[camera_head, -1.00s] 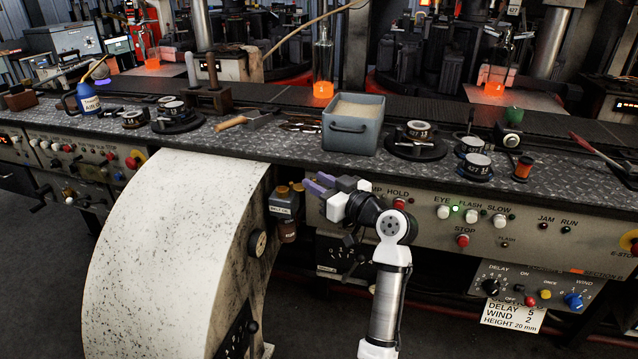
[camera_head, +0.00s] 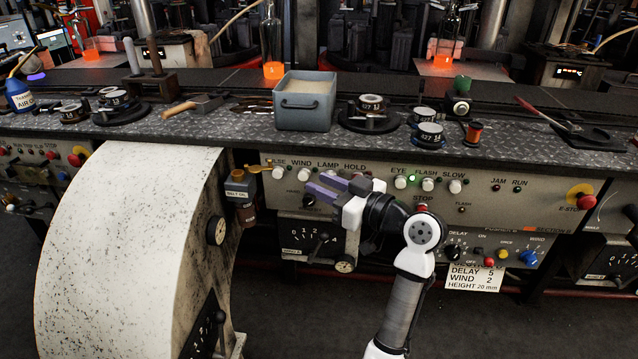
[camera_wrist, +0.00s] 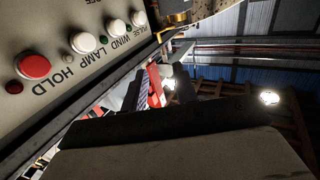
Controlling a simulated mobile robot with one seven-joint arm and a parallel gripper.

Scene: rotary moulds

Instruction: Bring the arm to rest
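My gripper (camera_head: 315,184) has purple fingers and a white body. In the head view it is in front of the bench's control panel (camera_head: 480,192), below the LAMP and HOLD labels, pointing left. Its two fingers are apart with nothing visible between them. In the wrist view my gripper (camera_wrist: 158,84) shows as two dark fingers with a gap, and a red thing shows beyond it. My white and grey arm is bent at the elbow (camera_head: 422,232) in front of the panel. Whether the fingers touch the panel cannot be told.
A large speckled white drum (camera_head: 125,250) stands left of my arm. A small oil bottle (camera_head: 241,190) hangs beside it. A grey bin (camera_head: 305,108), moulds and tools sit on the bench top (camera_head: 250,130). Red-knobbed E-STOP (camera_head: 580,196) is right. Dark floor lies below.

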